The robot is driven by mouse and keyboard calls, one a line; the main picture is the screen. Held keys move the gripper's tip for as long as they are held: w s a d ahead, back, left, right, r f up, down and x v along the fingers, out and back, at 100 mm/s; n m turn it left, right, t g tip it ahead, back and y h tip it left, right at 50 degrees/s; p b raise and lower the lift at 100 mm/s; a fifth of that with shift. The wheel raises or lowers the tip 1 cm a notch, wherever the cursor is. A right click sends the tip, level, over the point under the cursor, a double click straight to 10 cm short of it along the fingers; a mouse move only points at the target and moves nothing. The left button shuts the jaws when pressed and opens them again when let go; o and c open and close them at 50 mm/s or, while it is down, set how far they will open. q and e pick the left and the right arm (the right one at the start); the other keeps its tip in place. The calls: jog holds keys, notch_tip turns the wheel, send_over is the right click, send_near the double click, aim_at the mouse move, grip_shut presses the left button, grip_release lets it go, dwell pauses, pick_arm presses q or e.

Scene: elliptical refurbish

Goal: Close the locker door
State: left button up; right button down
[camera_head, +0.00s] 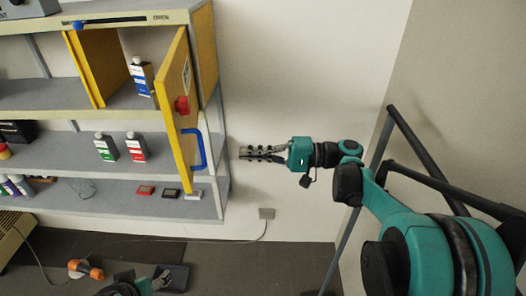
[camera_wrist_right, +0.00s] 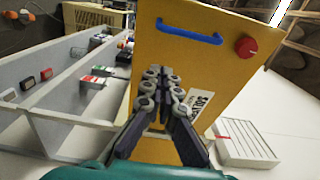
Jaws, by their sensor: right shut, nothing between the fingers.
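The yellow locker door (camera_head: 179,110) stands open, swung out from its compartment on the shelf unit. It carries a blue handle (camera_head: 201,150) and a red round knob (camera_head: 182,104). The door also fills the middle of the right wrist view (camera_wrist_right: 215,70), with the handle (camera_wrist_right: 188,32) and knob (camera_wrist_right: 246,47) on its face. My right gripper (camera_head: 242,153) is shut and empty, to the right of the handle with a gap in the head view. Its fingers (camera_wrist_right: 160,75) overlap the door in the wrist view. My left gripper (camera_head: 160,280) shows partly at the bottom edge; its jaws are unclear.
A blue-and-white bottle (camera_head: 141,78) stands in the open compartment beside the door. Green (camera_head: 105,147) and red (camera_head: 135,147) bottles stand on the shelf below. Small boxes lie on the lowest shelf. The wall to the right of the shelf unit is bare.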

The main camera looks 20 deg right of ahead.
jog(key=a+p, duration=0.1)
jog(key=a, duration=0.6)
jog(key=shift+s+a+p, duration=0.25)
jog(key=shift+s+p, duration=0.05)
